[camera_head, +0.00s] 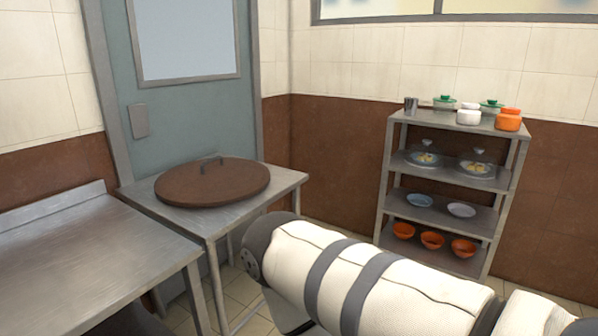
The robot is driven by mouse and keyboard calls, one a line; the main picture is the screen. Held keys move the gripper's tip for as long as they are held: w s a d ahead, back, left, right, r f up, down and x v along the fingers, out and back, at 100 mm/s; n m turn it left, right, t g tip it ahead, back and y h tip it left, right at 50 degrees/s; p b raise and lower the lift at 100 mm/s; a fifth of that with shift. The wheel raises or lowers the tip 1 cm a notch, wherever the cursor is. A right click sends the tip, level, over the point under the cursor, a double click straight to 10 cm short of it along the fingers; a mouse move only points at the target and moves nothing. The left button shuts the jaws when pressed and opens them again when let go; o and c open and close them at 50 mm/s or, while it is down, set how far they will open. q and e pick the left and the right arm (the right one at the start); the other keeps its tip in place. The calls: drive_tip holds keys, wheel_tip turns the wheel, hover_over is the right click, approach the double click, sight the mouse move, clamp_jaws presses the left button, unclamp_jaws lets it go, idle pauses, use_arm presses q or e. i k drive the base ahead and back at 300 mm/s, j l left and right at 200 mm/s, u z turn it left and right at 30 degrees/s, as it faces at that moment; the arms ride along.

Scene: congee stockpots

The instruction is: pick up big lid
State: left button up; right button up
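Neither of my grippers shows in this view.
A longer metal counter (80,255) with a raised back edge stands at the left, close to the small table. A metal shelf (440,196) at the right holds pots, jars, plates and orange bowls. The door (190,118) is shut behind the lid.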

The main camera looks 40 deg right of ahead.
sight(219, 181)
drive_tip(key=z, duration=0.8)
drive_tip(key=u, duration=2.1)
drive_tip(key=z, duration=2.1)
drive_tip(key=i+l+u, duration=0.4)
drive_tip(key=l, duration=0.35)
drive_tip(key=i+l+u, duration=0.1)
drive_tip(key=l+u, duration=0.3)
drive_tip(key=l, duration=0.35)
drive_tip(key=i+l+u, duration=0.1)
drive_tip(key=l+u, duration=0.3)
drive_tip(key=l, duration=0.45)
drive_tip(key=l+u, duration=0.4)
drive_tip(key=l, duration=0.5)
drive_tip(key=k, duration=0.05)
